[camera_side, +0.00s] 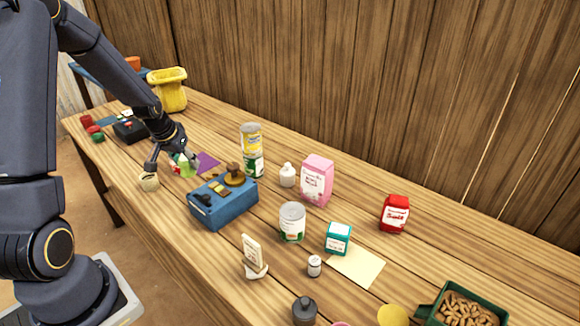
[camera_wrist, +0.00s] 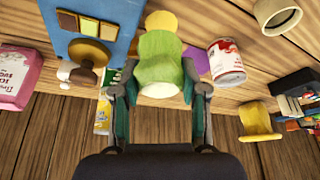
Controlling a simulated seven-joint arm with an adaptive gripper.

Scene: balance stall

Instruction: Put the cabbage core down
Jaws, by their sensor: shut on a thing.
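My gripper (camera_side: 178,166) is over the far left part of the wooden table, just left of the blue balance box. Its fingers are closed on the sides of the cabbage core (camera_wrist: 158,75), a pale green, lumpy piece with a yellowish end. In the side view the cabbage core (camera_side: 185,164) shows as a small green patch between the fingers, low over the table by the purple sheet (camera_side: 208,162). I cannot tell whether it touches the surface. The fingers partly hide its sides.
A red-and-white can (camera_wrist: 227,63) is close by the gripper, and a beige cup (camera_side: 148,182) is at the table's front edge. The blue balance box (camera_side: 225,209), tall cans (camera_side: 251,137) and a white bottle (camera_side: 287,176) stand to the right. A yellow bucket (camera_side: 168,92) is behind.

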